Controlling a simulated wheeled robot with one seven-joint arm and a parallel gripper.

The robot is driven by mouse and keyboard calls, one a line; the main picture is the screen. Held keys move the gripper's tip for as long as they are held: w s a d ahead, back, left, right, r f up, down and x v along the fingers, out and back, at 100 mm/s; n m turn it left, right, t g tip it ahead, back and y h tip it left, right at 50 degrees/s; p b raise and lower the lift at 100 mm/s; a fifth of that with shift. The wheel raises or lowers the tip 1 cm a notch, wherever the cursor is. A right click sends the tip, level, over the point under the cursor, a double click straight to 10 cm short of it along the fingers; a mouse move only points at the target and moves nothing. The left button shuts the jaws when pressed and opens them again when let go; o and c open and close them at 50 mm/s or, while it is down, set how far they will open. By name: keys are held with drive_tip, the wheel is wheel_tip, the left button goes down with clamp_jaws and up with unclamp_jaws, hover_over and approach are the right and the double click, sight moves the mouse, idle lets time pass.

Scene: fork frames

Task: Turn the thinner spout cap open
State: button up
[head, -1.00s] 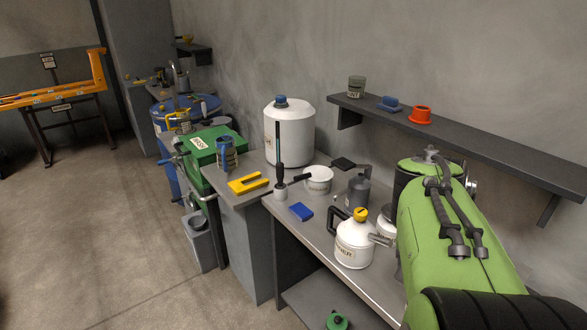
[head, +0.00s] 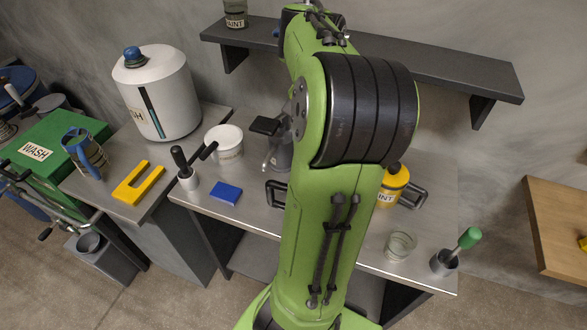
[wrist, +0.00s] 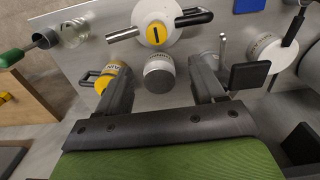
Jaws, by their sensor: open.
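The thinner can is white with a round yellow spout cap (wrist: 156,34) that has a dark bar across its top. In the wrist view the can's white body (wrist: 143,14) stands at the top centre, its metal spout pointing left and its black handle right. In the head view my arm hides most of it; a black handle (head: 275,194) shows left of the arm. My gripper (wrist: 162,72) is open, its fingers below the cap in the wrist picture and apart from it. A grey-lidded canister (wrist: 159,73) appears between the fingers; I cannot tell its depth.
A yellow paint can (head: 393,186) also stands close to the left finger in the wrist view (wrist: 108,76). A glass jar (head: 400,246) and green-handled tool (head: 467,239) are right. A white pot (head: 225,142) and blue block (head: 226,194) are left. A shelf (head: 440,76) overhangs behind.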

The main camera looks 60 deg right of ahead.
drive_tip(key=f+b, duration=0.1)
drive_tip(key=f, duration=0.4)
drive_tip(key=f+b, duration=0.1)
drive_tip(key=f, duration=0.4)
drive_tip(key=f+b, duration=0.2)
drive_tip(key=f, duration=0.3)
drive_tip(key=shift+s+a+f, duration=0.1)
drive_tip(key=shift+s+f, duration=0.1)
drive_tip(key=shift+s, duration=0.15)
drive_tip(key=c, duration=1.1)
drive_tip(key=shift+o, duration=0.2)
